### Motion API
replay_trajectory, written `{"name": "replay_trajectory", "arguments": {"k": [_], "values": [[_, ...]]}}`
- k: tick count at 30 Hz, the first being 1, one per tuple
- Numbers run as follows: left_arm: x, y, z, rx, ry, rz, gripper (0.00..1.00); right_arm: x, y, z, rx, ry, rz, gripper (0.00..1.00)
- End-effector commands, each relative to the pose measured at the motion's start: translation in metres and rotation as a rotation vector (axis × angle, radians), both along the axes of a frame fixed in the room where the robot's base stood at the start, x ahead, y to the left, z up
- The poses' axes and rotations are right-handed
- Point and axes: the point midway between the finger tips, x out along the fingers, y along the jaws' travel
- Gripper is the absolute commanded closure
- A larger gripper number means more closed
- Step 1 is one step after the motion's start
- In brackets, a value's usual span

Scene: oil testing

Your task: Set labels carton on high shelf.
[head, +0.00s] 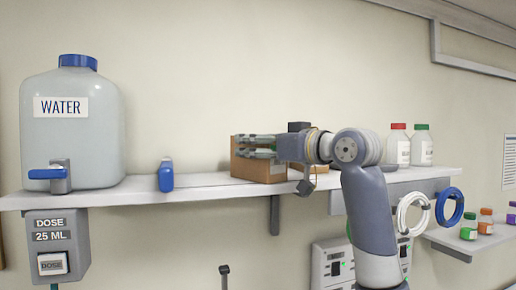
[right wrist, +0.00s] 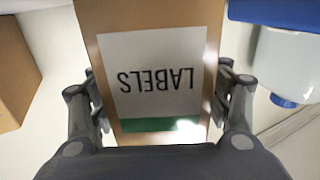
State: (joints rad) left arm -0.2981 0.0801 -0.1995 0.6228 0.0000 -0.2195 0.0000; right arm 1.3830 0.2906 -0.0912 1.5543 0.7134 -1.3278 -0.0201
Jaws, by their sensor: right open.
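The labels carton (head: 257,166) is a brown box standing on the high shelf (head: 205,190). In the right wrist view its white panel (right wrist: 155,75) reads LABELS upside down, with a green strip below the word. My right gripper (head: 240,146) is open, with its fingers at the carton's upper part. In the right wrist view one finger is on each side of the carton; whether they touch it I cannot tell. The carton's far side is hidden. My left gripper is not in view.
A water jug (head: 72,130) and a small blue item (head: 166,175) stand left of the carton. Another brown box (right wrist: 14,75) is beside it, mostly behind my arm in the head view. Bottles with red (head: 398,146) and green (head: 421,146) caps stand right.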

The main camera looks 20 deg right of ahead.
Motion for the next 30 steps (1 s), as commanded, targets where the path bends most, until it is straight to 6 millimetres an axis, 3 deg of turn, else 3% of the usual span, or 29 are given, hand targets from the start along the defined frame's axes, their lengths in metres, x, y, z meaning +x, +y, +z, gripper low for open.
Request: {"name": "replay_trajectory", "arguments": {"k": [9,16,21,30], "values": [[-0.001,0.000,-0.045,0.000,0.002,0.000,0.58,-0.054,-0.025,-0.006,0.001,-0.006,-0.003,0.29],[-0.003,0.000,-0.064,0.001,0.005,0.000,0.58,-0.089,-0.041,-0.005,-0.001,-0.004,-0.003,0.29],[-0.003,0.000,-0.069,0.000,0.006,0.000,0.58,-0.101,-0.047,-0.002,0.000,-0.001,-0.002,0.29],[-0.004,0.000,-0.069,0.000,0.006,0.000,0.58,-0.104,-0.048,-0.001,0.001,0.000,-0.001,0.29]]}}
